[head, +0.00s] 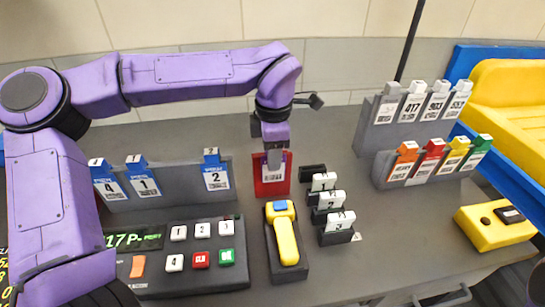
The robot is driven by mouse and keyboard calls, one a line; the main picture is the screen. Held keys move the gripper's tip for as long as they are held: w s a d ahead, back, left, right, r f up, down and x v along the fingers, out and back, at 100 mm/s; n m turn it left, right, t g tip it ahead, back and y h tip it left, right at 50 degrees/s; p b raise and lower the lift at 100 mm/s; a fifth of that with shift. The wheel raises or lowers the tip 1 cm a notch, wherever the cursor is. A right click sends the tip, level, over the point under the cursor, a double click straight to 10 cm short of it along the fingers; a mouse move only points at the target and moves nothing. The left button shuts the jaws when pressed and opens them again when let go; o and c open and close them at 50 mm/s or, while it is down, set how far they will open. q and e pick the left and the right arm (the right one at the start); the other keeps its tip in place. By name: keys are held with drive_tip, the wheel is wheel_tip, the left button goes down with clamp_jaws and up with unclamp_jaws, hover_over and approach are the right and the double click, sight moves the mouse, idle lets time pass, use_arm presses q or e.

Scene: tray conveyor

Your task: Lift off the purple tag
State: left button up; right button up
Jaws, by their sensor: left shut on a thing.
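My left gripper (275,157), on the purple arm, points down near the middle of the table. It is shut at the top of a red card-like tag (265,187) with a white label, which hangs upright below the fingers. The fingers hide the tag's top edge. I cannot tell whether its lower edge touches the table. No tag that is clearly purple shows. My right gripper is not in view.
A grey rack (185,190) at the left holds blue-topped tags. A stepped grey rack (380,135) at the right holds white, orange, red, yellow and green tags. A keypad (205,285), a yellow handheld device (286,240) and numbered white blocks (330,200) stand in front.

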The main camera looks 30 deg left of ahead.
use_arm(q)
drive_tip(key=r, duration=0.6)
drive_tip(key=shift+s+d+r, duration=0.15)
drive_tip(key=shift+s+d, duration=0.05)
drive_tip(key=s+d+b, duration=0.2)
drive_tip(key=s+d, duration=0.6)
drive_tip(key=s, duration=0.3)
drive_tip(key=shift+s+d+b, duration=0.15)
drive_tip(key=shift+d+b, duration=0.1)
drive_tip(key=shift+b, duration=0.15)
wheel_tip(320, 180, up, 6)
drive_tip(key=p, duration=0.6)
drive_tip(key=shift+r+p, duration=0.15)
drive_tip(key=shift+p, duration=0.25)
